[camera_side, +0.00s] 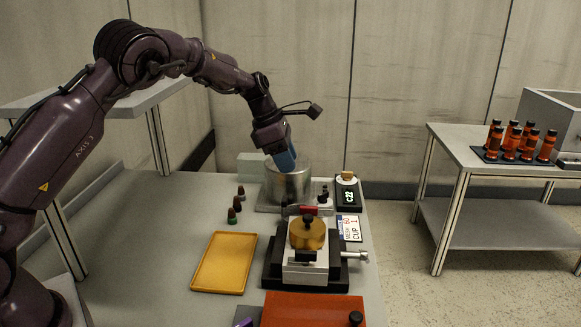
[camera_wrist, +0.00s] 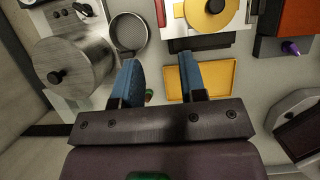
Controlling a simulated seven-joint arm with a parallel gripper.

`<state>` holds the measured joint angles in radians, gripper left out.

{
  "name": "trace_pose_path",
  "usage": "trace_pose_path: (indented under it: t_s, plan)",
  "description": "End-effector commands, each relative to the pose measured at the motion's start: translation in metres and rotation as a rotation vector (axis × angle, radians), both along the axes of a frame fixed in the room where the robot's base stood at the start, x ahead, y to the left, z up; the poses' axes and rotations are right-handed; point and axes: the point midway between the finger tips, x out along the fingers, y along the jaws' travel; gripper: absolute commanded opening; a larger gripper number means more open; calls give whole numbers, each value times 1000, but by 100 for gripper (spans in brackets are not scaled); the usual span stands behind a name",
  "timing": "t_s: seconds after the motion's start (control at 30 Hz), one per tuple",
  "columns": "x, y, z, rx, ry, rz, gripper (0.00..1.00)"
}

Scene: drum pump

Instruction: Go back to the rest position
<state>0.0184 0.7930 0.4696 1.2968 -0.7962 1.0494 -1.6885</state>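My gripper (camera_side: 283,158) hangs from my bent arm at the silver cylindrical pot (camera_side: 289,188) in the side view, where its blue fingers overlap the pot's rim. In the wrist view the two blue fingers of my gripper (camera_wrist: 160,80) stand wide apart with nothing held between them. The pot (camera_wrist: 80,68), with a black knob on its lid, is left of the fingers there. The exact gap between fingers and pot cannot be told.
A round mesh sieve (camera_wrist: 128,32) shows in the wrist view. Orange bottles (camera_side: 511,140) stand on a separate right table.

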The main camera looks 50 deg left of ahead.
Motion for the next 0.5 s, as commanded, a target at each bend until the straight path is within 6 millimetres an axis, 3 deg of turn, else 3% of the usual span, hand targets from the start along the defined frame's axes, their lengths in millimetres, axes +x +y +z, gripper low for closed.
trace_pose_path:
  t_s: [0.3, 0.4, 0.5]
  plan:
    - [0, 0, 0, 9, -9, -27, 38]
    - [0, 2, -1, 47, -33, -121, 38]
    - [-14, 6, -17, 110, -20, -277, 38]
